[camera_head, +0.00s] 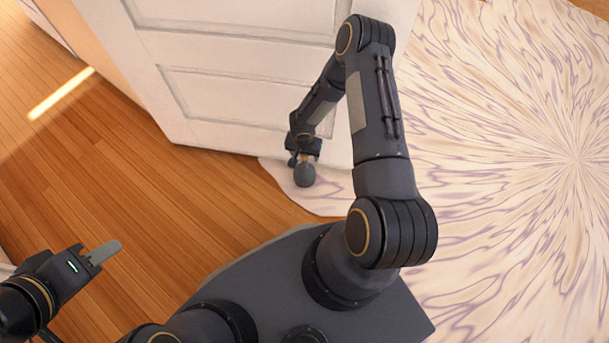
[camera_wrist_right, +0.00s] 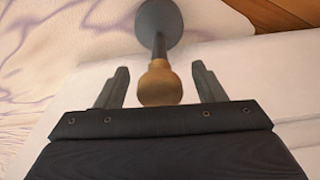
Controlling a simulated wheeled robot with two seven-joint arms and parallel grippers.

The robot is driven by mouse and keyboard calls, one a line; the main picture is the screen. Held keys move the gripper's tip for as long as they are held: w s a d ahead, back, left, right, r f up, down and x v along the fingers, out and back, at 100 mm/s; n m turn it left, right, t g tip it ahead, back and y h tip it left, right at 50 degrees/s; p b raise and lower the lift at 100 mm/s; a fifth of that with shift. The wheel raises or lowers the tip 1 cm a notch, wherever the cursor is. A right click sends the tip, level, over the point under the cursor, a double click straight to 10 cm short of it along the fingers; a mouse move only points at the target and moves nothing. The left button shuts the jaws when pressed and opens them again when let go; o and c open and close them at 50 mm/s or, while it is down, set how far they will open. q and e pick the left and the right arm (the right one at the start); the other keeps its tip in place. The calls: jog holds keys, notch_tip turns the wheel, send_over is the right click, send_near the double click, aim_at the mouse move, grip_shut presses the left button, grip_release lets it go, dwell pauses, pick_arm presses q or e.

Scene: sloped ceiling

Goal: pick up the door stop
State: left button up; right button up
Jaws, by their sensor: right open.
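The door stop has a grey round disc, a thin dark stem and a tan rounded end. In the head view its grey disc (camera_head: 304,175) shows at the foot of the white door, over the rug's edge. In the right wrist view the tan end (camera_wrist_right: 160,84) of the door stop sits between the two fingers of my right gripper (camera_wrist_right: 160,68), with gaps on both sides. My right gripper is open, and in the head view it (camera_head: 305,156) is low by the door. My left gripper (camera_head: 103,252) is at the lower left, far from the door stop; its finger gap is unclear.
The white panelled door (camera_head: 235,90) stands right behind the door stop. A cream and purple patterned rug (camera_head: 510,150) covers the right side. The wooden floor (camera_head: 130,190) on the left is clear.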

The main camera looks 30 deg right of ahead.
jog(key=shift+f, duration=0.4)
jog(key=shift+c, duration=0.3)
grip_shut()
jog(key=shift+w+r, duration=0.1)
